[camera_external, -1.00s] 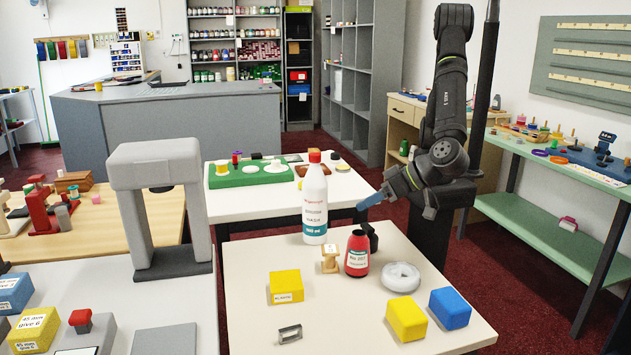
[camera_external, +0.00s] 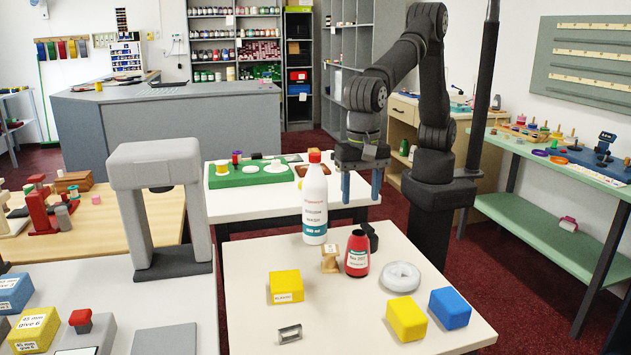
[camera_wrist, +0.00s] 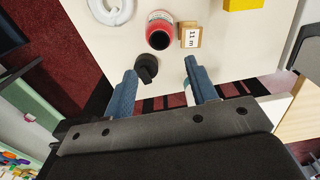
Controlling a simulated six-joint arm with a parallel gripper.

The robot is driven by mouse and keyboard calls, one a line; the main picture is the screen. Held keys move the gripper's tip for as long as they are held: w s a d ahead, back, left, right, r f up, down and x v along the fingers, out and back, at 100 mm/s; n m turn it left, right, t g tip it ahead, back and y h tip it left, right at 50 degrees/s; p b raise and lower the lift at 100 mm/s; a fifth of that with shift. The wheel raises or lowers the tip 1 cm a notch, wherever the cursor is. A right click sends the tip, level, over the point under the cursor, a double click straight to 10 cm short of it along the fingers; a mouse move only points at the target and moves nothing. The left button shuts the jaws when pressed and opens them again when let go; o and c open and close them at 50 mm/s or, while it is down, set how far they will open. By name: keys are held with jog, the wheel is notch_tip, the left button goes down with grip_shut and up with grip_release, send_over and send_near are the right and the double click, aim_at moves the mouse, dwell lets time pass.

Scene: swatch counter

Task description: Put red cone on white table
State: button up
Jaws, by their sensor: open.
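I cannot make out a clear red cone in either view. A small red-topped piece (camera_external: 237,157) stands by the green board on the white table (camera_external: 255,207) at the back; its shape is too small to tell. A cream-white table (camera_external: 345,318) stands nearer. My gripper (camera_external: 361,188) points down with its blue fingers apart and empty. In the external view it shows in front of the right side of the back table. In the wrist view the gripper (camera_wrist: 160,75) has a black object (camera_wrist: 146,66) just beyond its fingers, at the front table's edge.
A grey arch (camera_external: 153,165) stands left. The front table's middle is clear.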

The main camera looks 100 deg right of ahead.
aim_at(358, 244)
jog(key=shift+a+f, duration=0.15)
jog(key=shift+f, duration=3.3)
jog(key=shift+a+f, duration=0.1)
jog(key=shift+f, duration=3.35)
jog(key=c, duration=0.8)
jog(key=shift+o, duration=0.2)
notch_tip(358, 244, up, 10)
jog(key=w+d+r+n, duration=0.3)
jog(key=w+d, duration=0.4)
jog(key=w, duration=0.1)
jog(key=w+d+r+n, duration=0.2)
jog(key=w+d+n, duration=0.2)
jog(key=w+d, duration=0.3)
jog(key=s+d+f+n, duration=0.2)
jog(key=d+f+n, duration=0.15)
jog(key=d, duration=0.95)
jog(key=s+d+f+n, duration=0.15)
jog(key=d+n, duration=0.25)
jog(key=d, duration=0.8)
notch_tip(358, 244, up, 8)
jog(key=s+d+m, duration=0.3)
jog(key=s+d, duration=0.1)
jog(key=d, duration=0.7)
jog(key=s+d+m, duration=0.3)
jog(key=d+m, duration=0.1)
jog(key=d, duration=0.7)
jog(key=s+d+m, duration=0.3)
jog(key=s+d, duration=0.1)
jog(key=d, duration=0.7)
jog(key=shift+f, duration=5.85)
